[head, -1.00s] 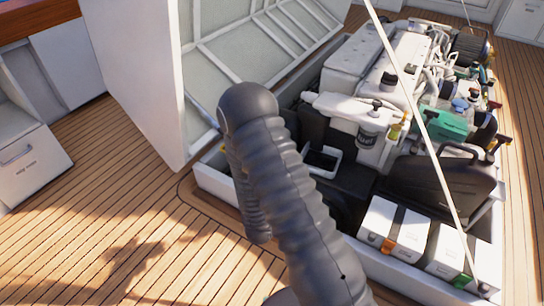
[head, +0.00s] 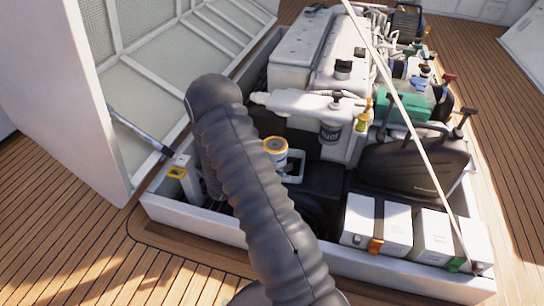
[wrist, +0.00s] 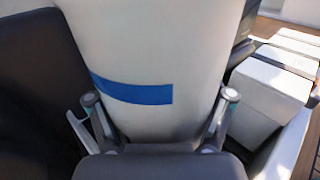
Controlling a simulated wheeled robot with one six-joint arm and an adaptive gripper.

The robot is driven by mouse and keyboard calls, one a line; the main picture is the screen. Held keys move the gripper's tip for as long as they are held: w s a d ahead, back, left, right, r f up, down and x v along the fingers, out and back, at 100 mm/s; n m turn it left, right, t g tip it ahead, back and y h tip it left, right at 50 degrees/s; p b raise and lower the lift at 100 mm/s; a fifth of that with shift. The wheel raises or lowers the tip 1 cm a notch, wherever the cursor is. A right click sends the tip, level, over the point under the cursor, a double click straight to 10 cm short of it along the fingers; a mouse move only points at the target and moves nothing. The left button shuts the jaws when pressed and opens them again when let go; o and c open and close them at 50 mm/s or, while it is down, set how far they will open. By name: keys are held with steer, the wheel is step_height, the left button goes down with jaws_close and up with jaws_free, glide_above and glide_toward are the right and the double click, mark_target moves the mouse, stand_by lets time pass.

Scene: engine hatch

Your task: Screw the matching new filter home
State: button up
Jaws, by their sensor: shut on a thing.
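In the wrist view a white cylindrical filter (wrist: 165,45) with a blue band fills the middle. My gripper (wrist: 160,98) is shut on it, one finger on each side of its lower part. In the head view my arm hides the gripper. A pale can with an orange-yellow ring on top (head: 276,150) shows just right of my arm and looks like the held filter, upright. It appears above or beside a small white tray (head: 294,168); I cannot tell which. A dark can with a pale label (head: 330,131) hangs under the white pipe housing on the engine.
The raised hatch lid (head: 60,90) and its strut (head: 140,132) stand left. White boxes (head: 378,222) with orange and green clips line the front right. A black case (head: 415,165) is behind them. A thin pale line (head: 400,100) crosses the right side.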

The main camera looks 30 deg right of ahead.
steer(key=shift+d, duration=0.25)
steer(key=w+d+b, duration=0.2)
steer(key=w+d, duration=0.8)
steer(key=shift+d+r, duration=0.2)
steer(key=shift+d, duration=0.15)
stand_by(0.6)
steer(key=shift+a+r, duration=0.15)
steer(key=shift+r, duration=0.75)
stand_by(1.9)
